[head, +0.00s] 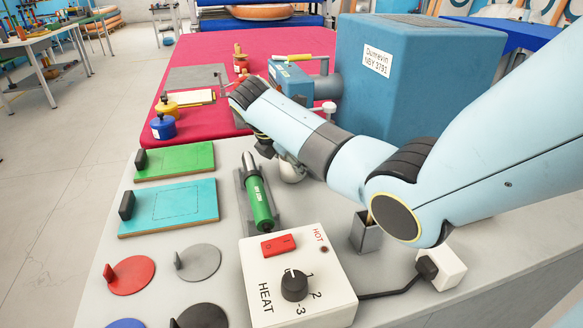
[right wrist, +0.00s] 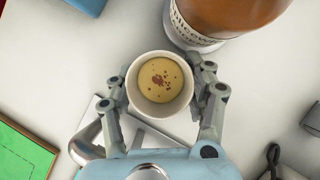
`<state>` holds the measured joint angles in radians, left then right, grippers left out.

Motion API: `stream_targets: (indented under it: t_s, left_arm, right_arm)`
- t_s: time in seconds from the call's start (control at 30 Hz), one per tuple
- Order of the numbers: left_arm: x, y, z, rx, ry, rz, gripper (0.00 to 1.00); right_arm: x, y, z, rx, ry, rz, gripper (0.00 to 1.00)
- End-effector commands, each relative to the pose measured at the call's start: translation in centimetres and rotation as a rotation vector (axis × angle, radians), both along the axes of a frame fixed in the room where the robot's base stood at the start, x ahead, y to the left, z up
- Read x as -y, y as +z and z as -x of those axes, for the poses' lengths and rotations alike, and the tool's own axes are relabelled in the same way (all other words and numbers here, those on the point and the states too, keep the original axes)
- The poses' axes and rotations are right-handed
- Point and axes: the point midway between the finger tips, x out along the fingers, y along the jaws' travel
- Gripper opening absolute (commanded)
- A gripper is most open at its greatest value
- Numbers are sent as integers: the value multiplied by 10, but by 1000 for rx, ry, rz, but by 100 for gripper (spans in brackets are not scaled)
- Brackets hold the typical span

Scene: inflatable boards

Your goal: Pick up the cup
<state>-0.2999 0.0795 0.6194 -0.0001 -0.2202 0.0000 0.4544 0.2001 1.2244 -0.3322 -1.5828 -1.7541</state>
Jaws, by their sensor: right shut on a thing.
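In the right wrist view, the white cup (right wrist: 158,112) sits between the two fingers of my right gripper (right wrist: 161,84). One finger presses on each side of it, and the gripper is shut on it. The cup looks upright from above and holds a yellowish content with brown specks. In the head view, my right gripper (head: 268,146) is beyond the heat tool, largely covered by its own arm. I cannot clearly make out the cup there. My left gripper is not in view.
An orange-brown jar (right wrist: 224,14) stands close beyond the cup. The green heat tool (head: 258,203) lies in its holder beside a white heat control box (head: 268,261). Green (head: 185,160) and turquoise (head: 170,207) boards lie left. A large blue box (head: 411,85) stands behind.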

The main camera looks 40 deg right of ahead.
Motion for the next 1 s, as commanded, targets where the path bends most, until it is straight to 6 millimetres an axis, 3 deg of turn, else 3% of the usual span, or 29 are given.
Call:
stream_targets:
  t_s: [0.5,1.0]
  left_arm:
    - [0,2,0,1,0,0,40]
    - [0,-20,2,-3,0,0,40]
  right_arm:
    - [0,14,-1,1,0,1,15]
    - [-20,10,-59,1,0,-1,15]
